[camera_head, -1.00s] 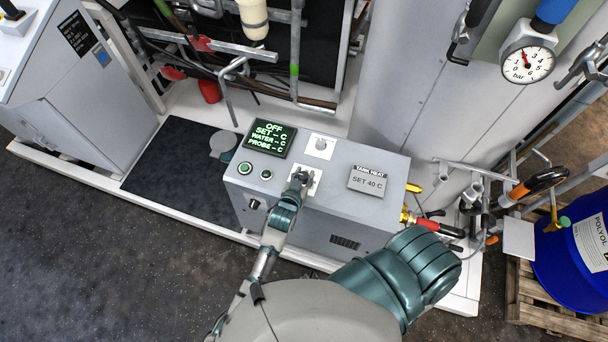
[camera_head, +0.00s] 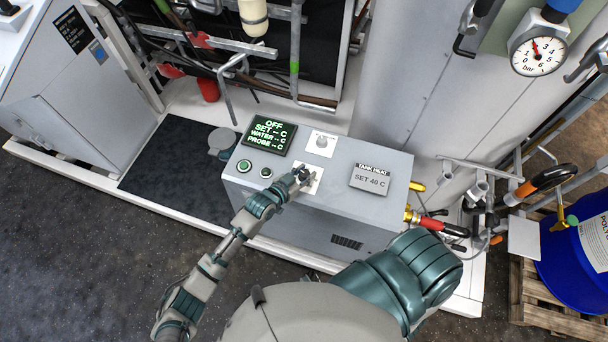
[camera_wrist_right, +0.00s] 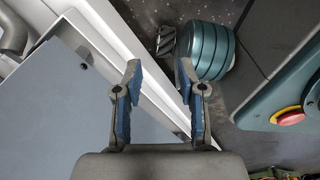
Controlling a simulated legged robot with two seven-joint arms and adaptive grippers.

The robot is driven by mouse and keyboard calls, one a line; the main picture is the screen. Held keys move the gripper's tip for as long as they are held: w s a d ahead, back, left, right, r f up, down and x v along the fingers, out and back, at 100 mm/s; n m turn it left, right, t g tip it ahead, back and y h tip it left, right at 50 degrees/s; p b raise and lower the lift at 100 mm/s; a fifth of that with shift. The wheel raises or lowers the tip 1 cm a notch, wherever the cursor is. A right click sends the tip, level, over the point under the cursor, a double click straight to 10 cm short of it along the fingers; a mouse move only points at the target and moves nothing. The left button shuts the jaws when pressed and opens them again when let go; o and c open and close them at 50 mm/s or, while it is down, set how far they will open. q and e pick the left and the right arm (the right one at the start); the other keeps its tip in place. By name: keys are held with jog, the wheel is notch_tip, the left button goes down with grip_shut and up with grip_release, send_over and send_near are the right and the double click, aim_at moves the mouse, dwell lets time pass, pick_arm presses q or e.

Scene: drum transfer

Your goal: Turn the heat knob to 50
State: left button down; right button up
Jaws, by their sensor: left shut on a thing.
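The grey heater box (camera_head: 336,213) stands in the middle of the head view. Its dark display (camera_head: 268,136) reads OFF, SET – C, WATER – C, PROBE – C. A plaque (camera_head: 369,179) reads TANK HEAT, SET 40 C. My left gripper (camera_head: 301,176) is over the white dial plate (camera_head: 314,186) on the box top, shut on the heat knob, which the fingers mostly hide. A second knob (camera_head: 321,142) on its own white plate sits behind it, free. In the right wrist view my right gripper (camera_wrist_right: 158,70) has its fingers apart with nothing between them.
Valves with red and yellow handles (camera_head: 430,223) stick out right of the box. A blue drum (camera_head: 575,260) stands on a pallet at the far right. A red stop button (camera_wrist_right: 291,116) shows in the wrist view.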

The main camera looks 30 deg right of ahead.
pick_arm(q)
jog(key=b, duration=0.1)
jog(key=m+g+b, duration=0.1)
jog(key=shift+w+f+h+b, duration=0.1)
jog(key=shift+f+h+b, duration=0.15)
jog(key=shift+h+b, duration=0.05)
jog(key=g+b, duration=0.1)
jog(key=b, duration=0.2)
jog(key=shift+m, duration=0.4)
pick_arm(e)
jog(key=w+a+r, duration=0.2)
jog(key=w+r, duration=0.5)
jog(key=w, duration=0.4)
pick_arm(q)
jog(key=shift+m+g+b, duration=0.4)
jog(key=shift+g+b, duration=0.1)
jog(key=shift+b, duration=0.75)
jog(key=shift+r+m+g+b, duration=0.15)
jog(key=shift+m+g+b, duration=0.15)
jog(key=shift+b, duration=0.8)
jog(key=shift+r, duration=0.15)
pick_arm(e)
notch_tip(320, 180, up, 16)
jog(key=w+t, duration=0.1)
jog(key=w, duration=0.2)
jog(key=shift+a+f, duration=0.15)
